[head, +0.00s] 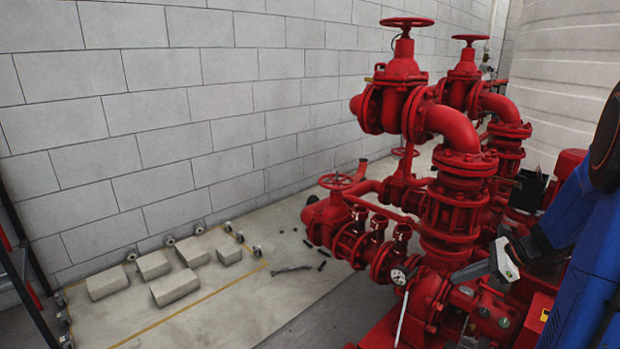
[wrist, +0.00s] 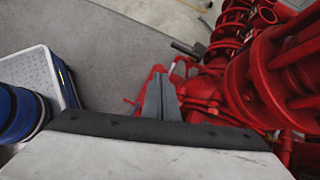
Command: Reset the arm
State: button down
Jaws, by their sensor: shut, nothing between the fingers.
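My gripper (head: 455,277) is in front of the red pumpset (head: 455,200) at the right of the head view, close to its lower pipework. In the wrist view its grey fingers (wrist: 160,92) are together, with nothing between them. Red pipes and flanges lie behind and to the right of the fingers there. Whether the fingers touch the pumpset cannot be told. My blue arm comes in from the right edge of the head view and hides part of the pumpset.
A pressure gauge (head: 398,276) and handwheels (head: 336,181) stick out from the pumpset. Several pale blocks (head: 175,287) and a wrench (head: 292,268) lie on the floor at left. A block wall (head: 150,120) stands behind. Grey floor (wrist: 120,45) is open left of the fingers.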

jog(key=s+a+r+n+g+h, duration=0.1)
jog(key=s+a+r+n, duration=0.15)
jog(key=a, duration=0.25)
jog(key=s+a+r+n+g, duration=0.1)
jog(key=s+a+r+n, duration=0.1)
jog(key=a+n, duration=0.15)
jog(key=s+a+r+n+t+h, duration=0.1)
jog(key=s+a+r+n+h, duration=0.1)
jog(key=s+a+n, duration=0.4)
jog(key=s+a+r+n+h, duration=0.3)
jog(key=s+a+n+h, duration=0.1)
jog(key=s+n, duration=0.8)
jog(key=shift+s+a+r+t, duration=0.25)
jog(key=shift+s+a+t, duration=0.15)
jog(key=shift+s+a, duration=0.45)
